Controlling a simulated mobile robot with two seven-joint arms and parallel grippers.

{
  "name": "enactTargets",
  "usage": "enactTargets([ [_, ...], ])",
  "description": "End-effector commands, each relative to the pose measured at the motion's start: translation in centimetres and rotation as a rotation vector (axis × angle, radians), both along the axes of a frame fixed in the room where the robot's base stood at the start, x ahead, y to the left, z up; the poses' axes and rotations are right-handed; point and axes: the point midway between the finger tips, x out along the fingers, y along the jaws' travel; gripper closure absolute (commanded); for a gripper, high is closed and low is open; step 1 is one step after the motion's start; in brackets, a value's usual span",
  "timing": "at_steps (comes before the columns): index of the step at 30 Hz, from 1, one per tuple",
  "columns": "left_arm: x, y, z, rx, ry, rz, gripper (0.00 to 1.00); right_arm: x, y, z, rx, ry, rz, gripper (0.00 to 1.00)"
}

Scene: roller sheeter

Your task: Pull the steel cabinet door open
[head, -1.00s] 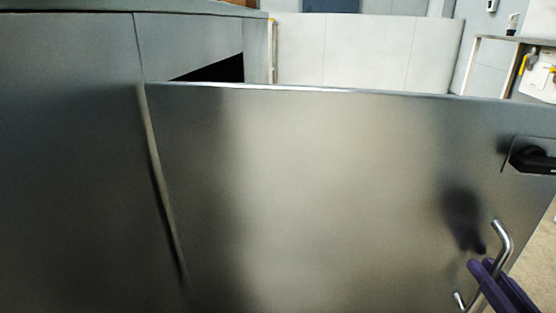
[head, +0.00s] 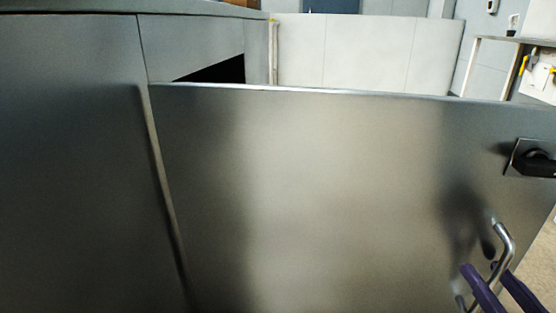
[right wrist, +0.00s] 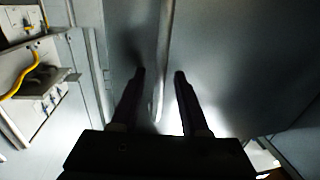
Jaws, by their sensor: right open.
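The steel cabinet door (head: 330,190) stands swung out from the cabinet (head: 70,170), with a dark opening (head: 215,70) visible above its hinge side. Its bar handle (head: 505,245) is at the lower right of the head view. My right gripper (head: 482,270) is open, with its purple fingers on either side of the handle bar. In the right wrist view the handle (right wrist: 162,85) runs between the two dark fingers of the gripper (right wrist: 160,75), with gaps beside it. The fingertips are close to the door face. My left gripper is not in view.
A black latch (head: 535,160) sits on the door above the handle. Pale wall panels (head: 365,50) stand behind. Equipment with yellow cable (right wrist: 35,75) shows at left in the right wrist view. Floor (head: 540,250) is free at the right edge.

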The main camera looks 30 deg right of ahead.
Motion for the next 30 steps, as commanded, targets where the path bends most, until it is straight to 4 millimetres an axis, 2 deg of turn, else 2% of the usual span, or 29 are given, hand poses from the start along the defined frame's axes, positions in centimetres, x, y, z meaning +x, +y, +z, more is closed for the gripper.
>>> enactTargets([
  [5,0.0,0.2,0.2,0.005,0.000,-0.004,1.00,-0.8,0.5,0.1,0.001,0.001,0.000,0.55],
  [15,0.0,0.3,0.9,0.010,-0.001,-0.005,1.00,-6.3,4.2,0.0,0.001,0.004,-0.001,0.55],
  [18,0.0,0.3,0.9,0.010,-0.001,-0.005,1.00,-7.4,5.0,-0.1,0.002,0.003,-0.001,0.55],
  [22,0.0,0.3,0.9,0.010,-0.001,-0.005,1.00,-8.1,5.5,0.0,0.001,0.001,0.001,0.55],
  [30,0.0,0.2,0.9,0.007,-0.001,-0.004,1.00,-8.2,5.6,0.0,0.000,0.000,0.001,0.55],
])
